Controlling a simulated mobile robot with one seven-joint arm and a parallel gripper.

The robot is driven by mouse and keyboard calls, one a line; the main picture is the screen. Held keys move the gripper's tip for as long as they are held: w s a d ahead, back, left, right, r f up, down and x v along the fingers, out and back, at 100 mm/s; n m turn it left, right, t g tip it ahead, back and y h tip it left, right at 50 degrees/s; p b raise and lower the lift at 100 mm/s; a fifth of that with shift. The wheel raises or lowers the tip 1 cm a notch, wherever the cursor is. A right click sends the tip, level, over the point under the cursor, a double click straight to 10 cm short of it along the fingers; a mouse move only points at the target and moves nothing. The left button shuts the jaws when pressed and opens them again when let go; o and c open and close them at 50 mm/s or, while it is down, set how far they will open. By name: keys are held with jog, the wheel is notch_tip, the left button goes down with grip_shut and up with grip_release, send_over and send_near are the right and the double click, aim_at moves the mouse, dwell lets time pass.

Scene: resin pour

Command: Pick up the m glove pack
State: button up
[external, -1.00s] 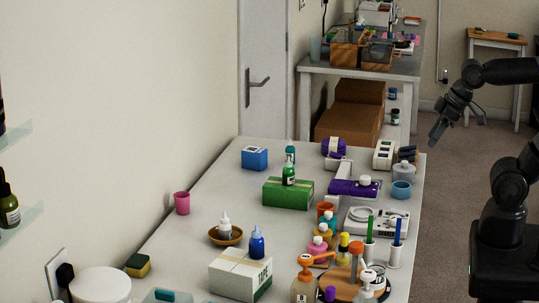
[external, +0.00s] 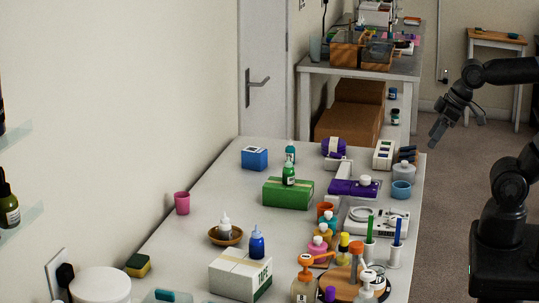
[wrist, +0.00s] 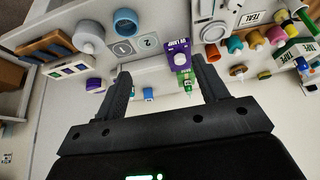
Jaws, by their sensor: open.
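I cannot read an M label on any pack, so I cannot tell for sure which thing is the m glove pack. One candidate is a small blue box (external: 254,158) with a white label on top, at the far left of the long table; a small blue box also shows in the wrist view (wrist: 148,93). Another is a purple item (external: 333,147) near the table's far edge, perhaps the purple one in the wrist view (wrist: 93,84). My gripper (external: 434,141) is raised beyond the table's right edge, apart from everything. In the wrist view its fingers (wrist: 161,68) are spread and empty.
A green box (external: 280,195) with bottles by it stands mid-table. A purple lamp-like device (external: 352,187), a blue cup (external: 401,190) and a lidded jar (external: 404,172) stand at the right. Bottles crowd the near right. Bare tabletop (external: 222,185) lies at the left.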

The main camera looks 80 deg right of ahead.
jog(key=shift+o, duration=0.3)
jog(key=w+d+r, duration=0.1)
jog(key=w+r, duration=0.2)
jog(key=w, duration=0.4)
jog(key=w+d+r, duration=0.1)
jog(key=w+r, duration=0.2)
jog(key=w, duration=0.5)
jog(key=m+g+h, duration=0.1)
jog(key=m, duration=0.1)
send_over(257, 150)
jog(key=s, duration=0.3)
notch_tip(257, 150, down, 16)
jog(key=x, duration=0.7)
jog(key=a+x, duration=0.1)
jog(key=x, duration=0.2)
jog(key=shift+d+f, duration=0.1)
jog(key=shift+f, duration=0.1)
jog(key=c, duration=1.1)
